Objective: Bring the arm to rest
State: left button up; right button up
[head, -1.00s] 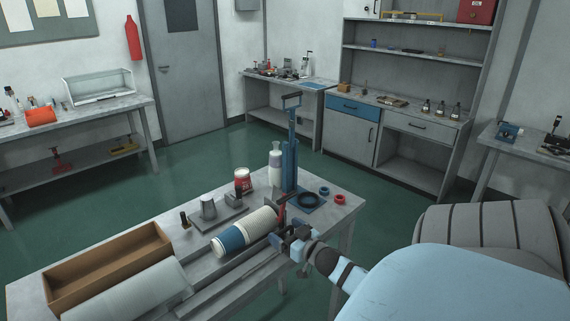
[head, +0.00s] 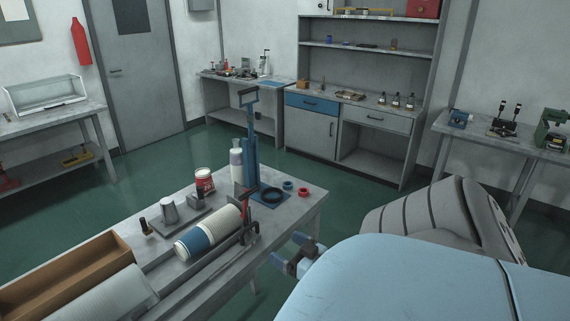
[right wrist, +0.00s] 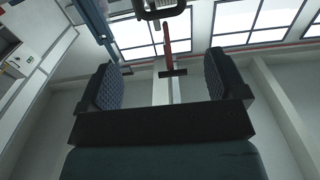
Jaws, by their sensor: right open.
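My right gripper (head: 282,262) is beside the front right edge of the workbench (head: 290,222) in the head view, partly hidden by my own blue body. In the right wrist view its two padded fingers (right wrist: 165,85) are wide apart with nothing between them. My left gripper is not in view. On the bench lie a white and blue cylinder (head: 208,232) and a red-handled tool (head: 246,210), both apart from my right gripper.
Green floor is open behind the bench.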

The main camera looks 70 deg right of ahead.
dwell(0.3)
jog(key=a+f+n+g+y+p, duration=0.1)
jog(key=a+f, duration=0.3)
jog(key=a, duration=0.8)
jog(key=w+a+f+n+g+y+p, duration=0.1)
jog(key=a+f+n+g+y, duration=0.2)
jog(key=a, duration=1)
jog(key=a+f+n+g+y+p, duration=0.1)
jog(key=a+f+g+y, duration=0.1)
jog(key=a+f, duration=0.5)
jog(key=a+y, duration=0.1)
jog(key=a, duration=0.4)
jog(key=shift+w+a+n+y, duration=0.2)
jog(key=shift+n+y, duration=0.1)
jog(key=shift+n, duration=0.1)
